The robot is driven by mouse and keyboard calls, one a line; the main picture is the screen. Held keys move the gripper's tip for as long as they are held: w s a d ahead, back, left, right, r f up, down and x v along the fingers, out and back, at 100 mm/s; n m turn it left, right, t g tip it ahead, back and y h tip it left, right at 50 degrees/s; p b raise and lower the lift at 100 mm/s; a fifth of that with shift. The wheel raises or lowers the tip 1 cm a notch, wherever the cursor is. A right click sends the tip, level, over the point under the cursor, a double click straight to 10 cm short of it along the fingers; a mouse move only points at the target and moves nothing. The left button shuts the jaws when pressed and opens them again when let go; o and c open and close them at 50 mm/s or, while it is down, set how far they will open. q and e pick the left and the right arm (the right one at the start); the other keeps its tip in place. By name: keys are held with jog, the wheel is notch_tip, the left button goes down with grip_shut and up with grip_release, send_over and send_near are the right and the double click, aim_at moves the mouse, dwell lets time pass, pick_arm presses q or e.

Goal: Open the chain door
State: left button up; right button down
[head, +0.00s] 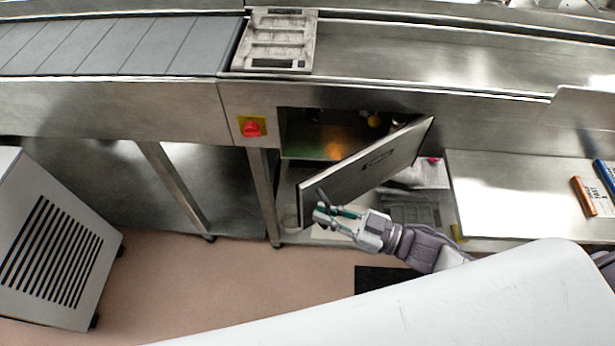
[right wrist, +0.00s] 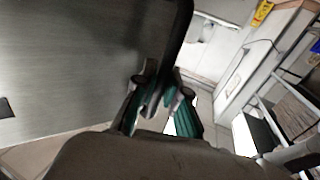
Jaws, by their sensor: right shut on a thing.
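The chain door (head: 365,160) is a flat grey metal panel under the conveyor line. It stands partly open, swung out from a dark compartment (head: 310,140); its left edge is out in front and its right end is close to the machine front. My right gripper (head: 322,208) is at the lower left part of the door and shut on it. In the right wrist view the door (right wrist: 70,60) fills the left side, and the green-padded fingers (right wrist: 160,95) close at its dark edge. The exact grip point is partly hidden by the fingers. My left gripper is not in view.
A red emergency button (head: 252,128) on a yellow plate sits left of the compartment. A slatted grey unit (head: 50,250) stands on the floor at left. The floor (head: 210,285) at centre left is clear.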

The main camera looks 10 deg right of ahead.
jog(key=s+d+n+g+y+p, duration=0.1)
jog(key=s+d+n+g+y, duration=0.2)
jog(key=s+d, duration=1.3)
jog(key=shift+s+d+n+g+p, duration=0.35)
jog(key=shift+d+n+g, duration=0.65)
jog(key=shift+d+g, duration=0.85)
jog(key=shift+a, duration=0.1)
jog(key=c, duration=1.5)
grip_release()
jog(key=shift+w, duration=0.1)
jog(key=v, duration=1.2)
